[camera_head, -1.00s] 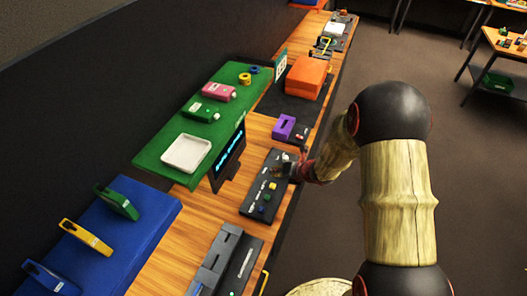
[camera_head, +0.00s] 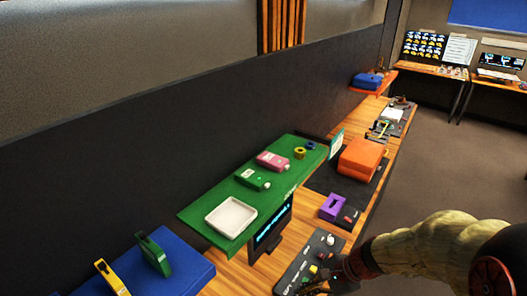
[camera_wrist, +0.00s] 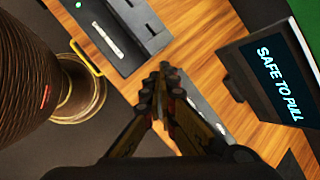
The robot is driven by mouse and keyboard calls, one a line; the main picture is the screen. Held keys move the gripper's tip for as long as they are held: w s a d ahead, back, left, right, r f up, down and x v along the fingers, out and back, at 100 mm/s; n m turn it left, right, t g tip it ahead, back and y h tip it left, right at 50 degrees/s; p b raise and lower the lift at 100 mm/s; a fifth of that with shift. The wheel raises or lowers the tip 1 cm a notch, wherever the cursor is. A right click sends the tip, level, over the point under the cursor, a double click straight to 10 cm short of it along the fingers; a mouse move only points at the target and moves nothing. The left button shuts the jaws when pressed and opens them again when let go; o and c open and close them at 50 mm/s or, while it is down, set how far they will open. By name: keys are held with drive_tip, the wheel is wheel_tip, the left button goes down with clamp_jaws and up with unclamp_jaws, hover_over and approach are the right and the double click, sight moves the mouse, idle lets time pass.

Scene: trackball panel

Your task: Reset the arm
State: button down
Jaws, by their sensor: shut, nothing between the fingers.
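My gripper (camera_wrist: 165,75) is shut and empty, its dark fingertips together in the wrist view. In the head view my gripper (camera_head: 335,278) is at the right side of the black control panel (camera_head: 292,272), which carries small coloured buttons and knobs. In the wrist view the fingers cover most of this panel; a grey strip of it (camera_wrist: 205,112) shows beside them. I cannot tell whether the fingers touch it. A small black monitor (camera_wrist: 240,60) reads "SAFE TO PULL"; it stands behind the panel in the head view (camera_head: 272,230).
A green shelf (camera_head: 190,215) holds a white tray (camera_head: 231,217) and pink and green boxes. A purple block (camera_head: 331,206) and an orange case (camera_head: 360,158) stand farther along the bench. Open floor lies right.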

drive_tip(key=s+d+r+n+t+h+b, duration=0.4)
drive_tip(key=s+r+n+b, duration=0.5)
drive_tip(key=n, duration=0.5)
drive_tip(key=s+d+h+b, duration=0.2)
drive_tip(key=s+d, duration=0.1)
drive_tip(key=shift+s+r+h, duration=0.25)
drive_tip(key=shift+r+h, duration=0.05)
drive_tip(key=shift+a, duration=0.15)
